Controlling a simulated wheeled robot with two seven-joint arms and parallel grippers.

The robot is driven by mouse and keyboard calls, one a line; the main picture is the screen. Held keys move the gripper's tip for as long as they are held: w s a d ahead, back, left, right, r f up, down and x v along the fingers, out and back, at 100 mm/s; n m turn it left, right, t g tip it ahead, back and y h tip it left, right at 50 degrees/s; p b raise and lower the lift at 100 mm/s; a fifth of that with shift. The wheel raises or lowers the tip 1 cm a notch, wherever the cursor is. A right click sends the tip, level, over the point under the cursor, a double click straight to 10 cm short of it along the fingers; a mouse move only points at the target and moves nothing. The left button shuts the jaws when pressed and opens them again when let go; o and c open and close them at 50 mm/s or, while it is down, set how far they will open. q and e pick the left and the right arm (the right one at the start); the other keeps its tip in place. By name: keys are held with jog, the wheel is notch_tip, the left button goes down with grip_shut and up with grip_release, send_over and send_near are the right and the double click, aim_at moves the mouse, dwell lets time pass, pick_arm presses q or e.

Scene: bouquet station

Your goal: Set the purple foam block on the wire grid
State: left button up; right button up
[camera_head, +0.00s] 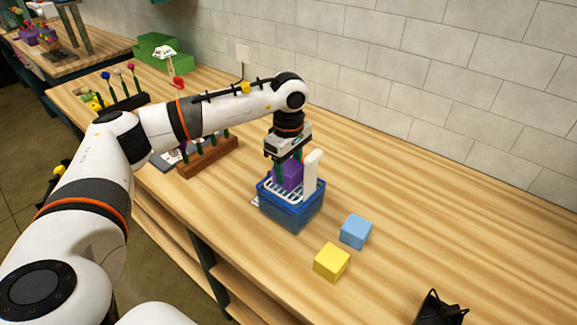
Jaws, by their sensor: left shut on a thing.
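My left gripper (286,168) is shut on the purple foam block (293,174). It points down and holds the block low over the white wire grid (282,192). The grid lies across the top of a blue bin (291,212). I cannot tell whether the block's underside touches the grid. The gripper hides part of the block, and the block hides part of the grid. A white upright piece (311,173) rises close to the block's right side. My right gripper does not show.
A light blue block (355,232) and a yellow block (332,262) lie right of the bin. A wooden rack (208,157) with stems stands behind left. A black object (440,309), cut off at the bottom edge, is unclear. The table's right side is largely clear.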

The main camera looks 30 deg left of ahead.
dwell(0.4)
pick_arm(q)
jog(key=o, duration=1.4)
jog(key=shift+o, duration=0.2)
jog(key=shift+r+p, duration=2.1)
jog(key=shift+r, duration=1.4)
jog(key=shift+f, duration=0.1)
